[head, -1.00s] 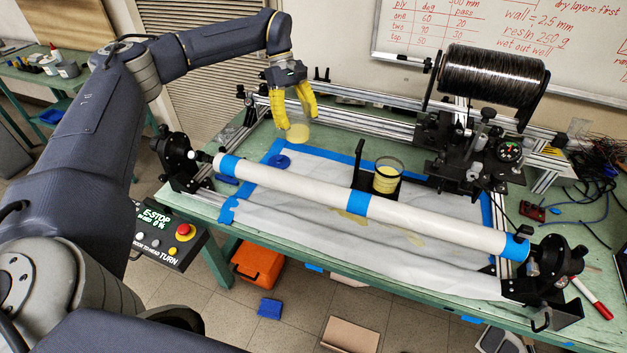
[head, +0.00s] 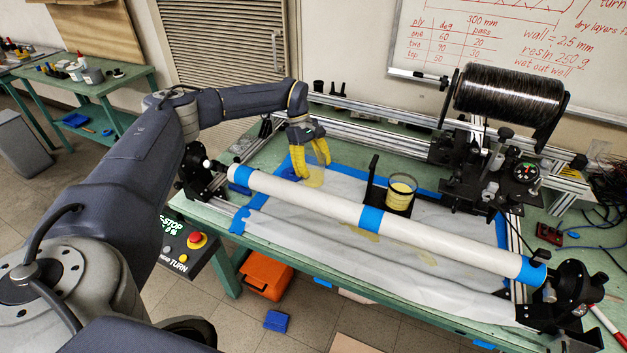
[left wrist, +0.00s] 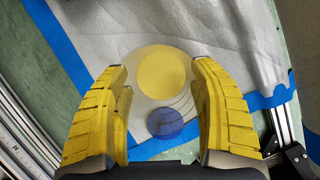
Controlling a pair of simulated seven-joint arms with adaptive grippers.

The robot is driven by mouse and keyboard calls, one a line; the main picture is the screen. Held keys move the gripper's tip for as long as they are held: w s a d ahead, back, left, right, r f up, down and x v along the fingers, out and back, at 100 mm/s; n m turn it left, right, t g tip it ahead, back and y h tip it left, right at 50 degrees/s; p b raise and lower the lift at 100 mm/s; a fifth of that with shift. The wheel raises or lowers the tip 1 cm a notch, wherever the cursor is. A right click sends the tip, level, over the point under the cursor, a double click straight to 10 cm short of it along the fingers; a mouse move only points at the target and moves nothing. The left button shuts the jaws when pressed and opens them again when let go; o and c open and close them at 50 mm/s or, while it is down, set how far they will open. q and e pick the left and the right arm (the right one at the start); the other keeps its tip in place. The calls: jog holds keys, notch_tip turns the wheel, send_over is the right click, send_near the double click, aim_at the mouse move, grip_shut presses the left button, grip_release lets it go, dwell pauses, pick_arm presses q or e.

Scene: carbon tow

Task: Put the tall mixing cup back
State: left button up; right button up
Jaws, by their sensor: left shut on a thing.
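My left gripper (head: 311,170) is shut on a clear tall mixing cup (head: 316,179) with a pale yellow fill. It holds the cup over the white sheet, near the left end of the blue-taped area; I cannot tell whether the base touches down. In the left wrist view the cup's yellow fill (left wrist: 163,78) shows between the two yellow fingers (left wrist: 163,110). A round blue disc (left wrist: 165,123) lies on the sheet, seen partly through the cup's clear wall and off the yellow fill's centre. In the head view the fingers mostly hide this disc. My right gripper is out of view.
A white mandrel tube (head: 330,207) with blue tape bands runs in front of the cup. A second cup of yellow resin (head: 401,190) stands in a black holder to the right. Aluminium rails (head: 375,128) run behind. An E-stop box (head: 188,246) hangs at the table's left front.

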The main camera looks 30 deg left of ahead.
aim_at(305, 153)
pick_arm(q)
jog(key=shift+f, duration=2.8)
jog(key=shift+f, duration=0.15)
jog(key=o, duration=1.5)
jog(key=shift+c, duration=0.2)
jog(key=v, duration=1.2)
